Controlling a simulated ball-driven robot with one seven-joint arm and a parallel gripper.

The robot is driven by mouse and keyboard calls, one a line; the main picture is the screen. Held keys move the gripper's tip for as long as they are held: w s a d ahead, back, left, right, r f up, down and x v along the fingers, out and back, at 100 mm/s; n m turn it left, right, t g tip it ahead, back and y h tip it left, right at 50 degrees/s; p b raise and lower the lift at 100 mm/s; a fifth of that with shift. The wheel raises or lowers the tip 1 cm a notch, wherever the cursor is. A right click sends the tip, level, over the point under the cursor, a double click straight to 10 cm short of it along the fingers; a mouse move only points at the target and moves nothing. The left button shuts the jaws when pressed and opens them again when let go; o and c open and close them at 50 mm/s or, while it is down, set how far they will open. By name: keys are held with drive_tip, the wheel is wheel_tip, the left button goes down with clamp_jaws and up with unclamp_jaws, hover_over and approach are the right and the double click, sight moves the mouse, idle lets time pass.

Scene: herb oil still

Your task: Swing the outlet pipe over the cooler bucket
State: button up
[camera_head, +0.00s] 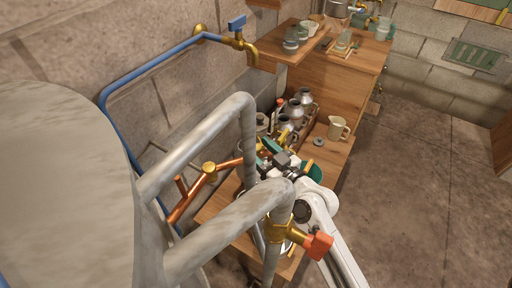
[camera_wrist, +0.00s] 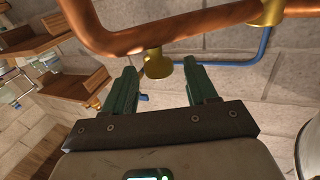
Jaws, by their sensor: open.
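The copper outlet pipe (camera_head: 228,163) shows left of my gripper in the head view, with a brass fitting (camera_head: 209,169) on it. In the wrist view the copper pipe (camera_wrist: 165,32) bends across the top, with a brass knob (camera_wrist: 157,66) below it. My gripper (camera_wrist: 160,88) is open and empty. Its green fingers point towards the pipe, with the knob appearing between their tips; I see no clear contact. In the head view my gripper (camera_head: 268,148) is small and partly covered. I cannot make out the cooler bucket for certain.
The large grey still (camera_head: 65,180) and its thick grey pipes (camera_head: 205,145) fill the left and block part of the view. An orange-handled valve (camera_head: 318,245) is near my arm. A bench holds metal cans (camera_head: 296,112) and a jug (camera_head: 338,129). Floor at right is clear.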

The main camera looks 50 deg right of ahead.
drive_tip(key=s+a+b, duration=0.1)
drive_tip(key=s+b, duration=0.2)
drive_tip(key=s, duration=0.5)
drive_tip(key=shift+s, duration=0.35)
drive_tip(key=shift+a, duration=0.15)
